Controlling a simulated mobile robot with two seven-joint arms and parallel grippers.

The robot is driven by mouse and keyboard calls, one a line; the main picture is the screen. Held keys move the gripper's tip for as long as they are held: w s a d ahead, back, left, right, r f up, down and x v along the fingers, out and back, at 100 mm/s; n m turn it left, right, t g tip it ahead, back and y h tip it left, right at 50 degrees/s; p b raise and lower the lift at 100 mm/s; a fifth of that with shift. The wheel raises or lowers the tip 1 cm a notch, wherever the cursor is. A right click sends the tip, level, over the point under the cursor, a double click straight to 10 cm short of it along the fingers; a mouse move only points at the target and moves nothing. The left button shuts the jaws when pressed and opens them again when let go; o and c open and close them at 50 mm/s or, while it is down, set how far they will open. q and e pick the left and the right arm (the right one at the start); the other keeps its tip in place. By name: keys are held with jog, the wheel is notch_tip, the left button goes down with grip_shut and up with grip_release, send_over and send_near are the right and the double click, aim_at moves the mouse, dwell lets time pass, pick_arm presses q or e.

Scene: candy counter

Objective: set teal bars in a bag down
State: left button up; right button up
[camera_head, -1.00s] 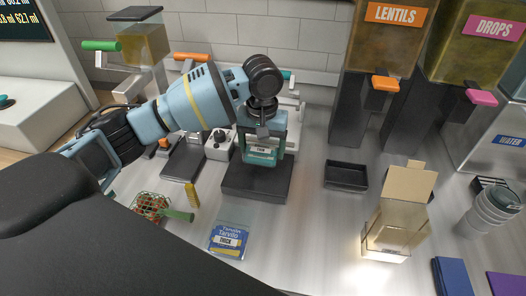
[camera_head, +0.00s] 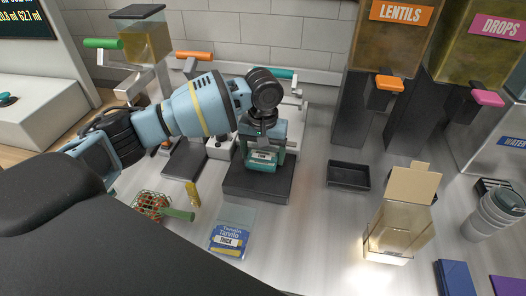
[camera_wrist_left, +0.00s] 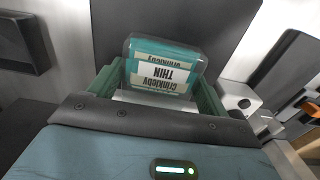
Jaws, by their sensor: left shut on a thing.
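A teal bag of bars (camera_head: 263,161), labelled "Crinkleby THIN" in the left wrist view (camera_wrist_left: 165,70), is held by my left gripper (camera_head: 264,152). In the wrist view its two green fingers (camera_wrist_left: 152,92) stand on either side of the bag. The bag is low over the dark block (camera_head: 250,190) on the counter; I cannot tell whether it touches the top. Part of the bag is hidden by the gripper. My right gripper is not in view.
A blue "THICK" bag (camera_head: 231,238) lies in front of the block, with a green-handled basket (camera_head: 152,204) to its left. A small black tray (camera_head: 348,176) and an open clear box (camera_head: 388,245) stand to the right.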

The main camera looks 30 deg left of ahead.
aim_at(263, 152)
pick_arm(q)
jog(key=o, duration=1)
jog(key=shift+o, duration=0.2)
notch_tip(263, 152, up, 12)
jog(key=shift+r+p, duration=0.15)
jog(key=shift+p, duration=0.3)
